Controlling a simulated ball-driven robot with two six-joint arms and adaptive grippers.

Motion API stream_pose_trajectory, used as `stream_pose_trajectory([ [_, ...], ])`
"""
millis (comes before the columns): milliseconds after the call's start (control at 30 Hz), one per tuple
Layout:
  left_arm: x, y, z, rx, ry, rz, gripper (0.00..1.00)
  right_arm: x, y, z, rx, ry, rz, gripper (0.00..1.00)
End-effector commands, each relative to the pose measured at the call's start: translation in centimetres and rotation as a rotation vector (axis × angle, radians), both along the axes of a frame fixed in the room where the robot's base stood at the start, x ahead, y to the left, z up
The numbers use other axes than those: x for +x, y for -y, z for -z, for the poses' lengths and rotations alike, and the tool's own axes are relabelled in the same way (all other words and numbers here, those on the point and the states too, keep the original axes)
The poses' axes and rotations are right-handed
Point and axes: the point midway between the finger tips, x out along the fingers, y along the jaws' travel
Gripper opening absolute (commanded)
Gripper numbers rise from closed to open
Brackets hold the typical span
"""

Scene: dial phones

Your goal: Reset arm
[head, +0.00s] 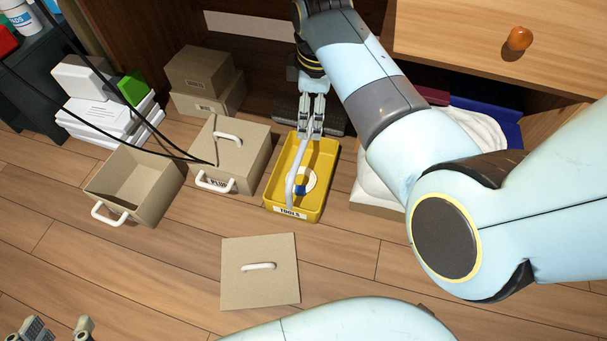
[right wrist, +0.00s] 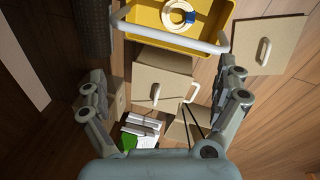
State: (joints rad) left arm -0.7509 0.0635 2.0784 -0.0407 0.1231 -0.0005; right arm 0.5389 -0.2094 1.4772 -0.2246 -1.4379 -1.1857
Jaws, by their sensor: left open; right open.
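My right gripper (head: 312,128) is open above the back part of a yellow bin (head: 272,196) labelled TOOLS. The bin stands on the floor and has a white bar handle (head: 294,165). In the right wrist view my right gripper (right wrist: 163,78) has its fingers spread wide, with nothing held between them. The bin (right wrist: 150,22) and a coil of white cable (right wrist: 178,14) inside it show at the top of that view. My left gripper (head: 56,328) is open and empty at the bottom left corner of the head view, partly cut off.
A closed cardboard box (head: 254,160) with a lid handle stands left of the bin. An open empty box (head: 152,207) is further left. A loose lid (head: 259,289) lies on the floor in front. A drawer (head: 465,40) with an orange knob (head: 519,38) overhangs at upper right.

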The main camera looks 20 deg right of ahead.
Motion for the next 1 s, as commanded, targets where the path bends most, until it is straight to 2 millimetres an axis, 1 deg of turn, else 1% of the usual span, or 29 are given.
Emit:
stream_pose_trajectory([
  [33, 0.0, 0.0, 0.0, 0.0, 0.0, 0.0, 0.41, 0.1, 0.0, -1.0, 0.001, 0.004, 0.001, 1.0],
  [100, 0.0, 0.0, 0.0, 0.0, 0.0, 0.0, 0.41, 0.0, 0.0, -2.2, 0.001, 0.003, 0.0, 1.0],
  [200, 0.0, 0.0, 0.0, 0.0, 0.0, 0.0, 0.41, 0.0, 0.0, -3.4, 0.001, 0.001, 0.0, 1.0],
  [300, 0.0, 0.0, 0.0, 0.0, -0.001, 0.0, 0.41, 0.0, 0.0, -4.0, 0.0, 0.0, 0.0, 1.0],
  [733, 0.0, 0.0, 0.0, 0.0, -0.001, 0.0, 0.41, 0.0, 0.0, -4.1, 0.0, -0.001, 0.0, 1.0],
  [800, 0.0, 0.0, 0.1, 0.0, -0.005, 0.0, 0.41, -0.3, 0.1, -4.0, 0.0, -0.003, 0.006, 1.0],
  [867, 0.1, -0.1, 0.3, 0.003, -0.026, -0.001, 0.41, -1.3, 0.6, -3.4, 0.002, -0.011, 0.032, 1.0],
  [933, 0.3, -0.2, 0.7, 0.008, -0.078, -0.004, 0.41, -3.5, 1.7, -2.4, 0.006, -0.026, 0.099, 1.0],
  [967, 0.4, -0.3, 1.0, 0.011, -0.112, -0.006, 0.41, -5.0, 2.4, -1.8, 0.008, -0.035, 0.141, 1.0],
  [1000, 0.4, -0.4, 1.5, 0.016, -0.168, -0.009, 0.41, -7.3, 3.4, -1.0, 0.01, -0.048, 0.208, 1.0],
])
